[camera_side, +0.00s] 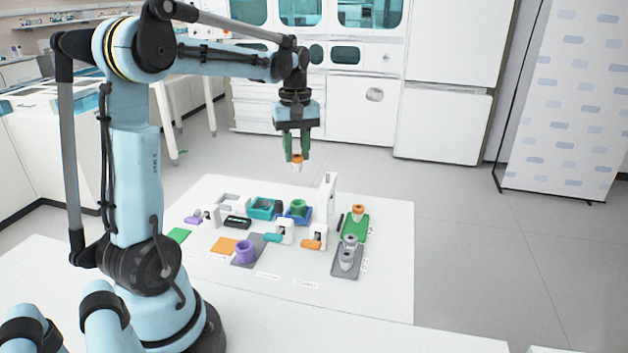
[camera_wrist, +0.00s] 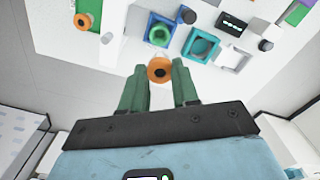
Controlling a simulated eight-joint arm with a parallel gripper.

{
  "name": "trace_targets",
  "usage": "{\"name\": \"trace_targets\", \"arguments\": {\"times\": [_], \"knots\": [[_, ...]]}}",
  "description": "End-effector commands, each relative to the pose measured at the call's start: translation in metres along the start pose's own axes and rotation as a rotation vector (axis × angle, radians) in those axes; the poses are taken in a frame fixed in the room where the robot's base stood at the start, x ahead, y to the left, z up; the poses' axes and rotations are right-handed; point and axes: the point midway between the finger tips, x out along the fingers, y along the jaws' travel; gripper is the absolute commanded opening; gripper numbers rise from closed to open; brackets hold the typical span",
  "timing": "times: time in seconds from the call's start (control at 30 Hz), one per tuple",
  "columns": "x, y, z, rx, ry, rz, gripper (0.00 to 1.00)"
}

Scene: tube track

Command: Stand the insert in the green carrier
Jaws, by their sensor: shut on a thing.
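My gripper (camera_side: 297,156) is shut on an orange-topped white insert (camera_side: 297,163), held upright high above the back of the white table. In the wrist view the insert's orange ring (camera_wrist: 160,70) sits between the green fingertips of my gripper (camera_wrist: 159,72). The green carrier (camera_side: 352,232) lies flat on the table, lower and to the right of my gripper. One orange-topped piece (camera_side: 358,212) stands at its far end. The carrier also shows at the top left of the wrist view (camera_wrist: 92,7).
A grey carrier (camera_side: 346,272) with grey pieces stands in front of the green one. A tall white post (camera_side: 327,197) rises left of it. A green cup (camera_side: 299,206), a teal box (camera_side: 263,209) and a purple cup (camera_side: 245,252) stand further left. The table's right side is bare.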

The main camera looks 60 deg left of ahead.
Motion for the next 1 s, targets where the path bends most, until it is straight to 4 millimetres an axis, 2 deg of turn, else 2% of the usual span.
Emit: {"name": "trace_targets", "arguments": {"times": [0.1,0.2,0.47,1.0], "knots": [[0.021,0.000,0.000,0.001,0.000,0.000,0.10],[0.033,0.000,0.000,0.001,0.000,0.000,0.10],[0.047,0.000,0.000,0.001,0.000,0.000,0.10],[0.094,0.001,0.000,0.001,0.000,0.000,0.10]]}}
